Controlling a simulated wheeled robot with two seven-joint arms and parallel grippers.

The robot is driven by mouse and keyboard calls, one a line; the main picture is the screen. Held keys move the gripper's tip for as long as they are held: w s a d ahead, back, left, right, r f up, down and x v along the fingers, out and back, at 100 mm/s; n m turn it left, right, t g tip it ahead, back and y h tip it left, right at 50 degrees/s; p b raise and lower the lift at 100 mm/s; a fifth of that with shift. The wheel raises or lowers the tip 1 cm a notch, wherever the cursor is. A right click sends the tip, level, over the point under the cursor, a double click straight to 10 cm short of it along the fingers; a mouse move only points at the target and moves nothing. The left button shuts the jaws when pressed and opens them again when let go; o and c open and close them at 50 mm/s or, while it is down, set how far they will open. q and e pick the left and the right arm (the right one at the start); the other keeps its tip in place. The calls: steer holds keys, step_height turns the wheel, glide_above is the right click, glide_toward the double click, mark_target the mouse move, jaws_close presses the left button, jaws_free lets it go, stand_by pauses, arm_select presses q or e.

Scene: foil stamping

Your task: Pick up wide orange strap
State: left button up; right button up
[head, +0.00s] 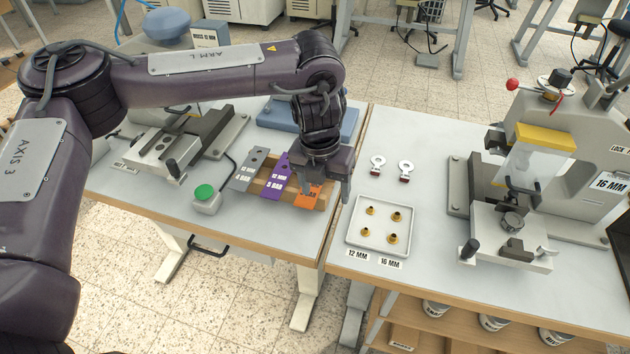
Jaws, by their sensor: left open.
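The orange strap (308,200) lies at the right end of a wooden rack (270,190) on the left table. My left gripper (325,187) points down over the orange strap, its jaws open. It hides the upper part of the strap. I cannot tell whether a finger touches the strap. My right gripper does not show.
A purple strap (278,177) and a grey strap (249,171) lie left of the orange one. A green button box (206,199) stands left of the rack. On the right table are a tray (352,236) of brass fittings and a press (545,165).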

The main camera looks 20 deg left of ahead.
mark_target(306, 198)
arm_select(q)
steer(key=shift+n+y, duration=0.3)
steer(key=shift+y, duration=0.1)
steer(key=a+r, duration=0.2)
steer(key=a, duration=0.1)
steer(key=w+a+r, duration=0.1)
steer(key=shift+a, duration=0.65)
steer(key=f, duration=0.4)
steer(key=f+p, duration=0.1)
steer(key=f, duration=0.1)
steer(key=shift+w+d+f, duration=0.1)
steer(key=shift+w+d, duration=0.2)
steer(key=shift+d, duration=0.1)
steer(key=shift+f, duration=0.55)
steer(key=shift+f, duration=0.25)
steer(key=shift+c, duration=0.4)
steer(key=c, duration=1)
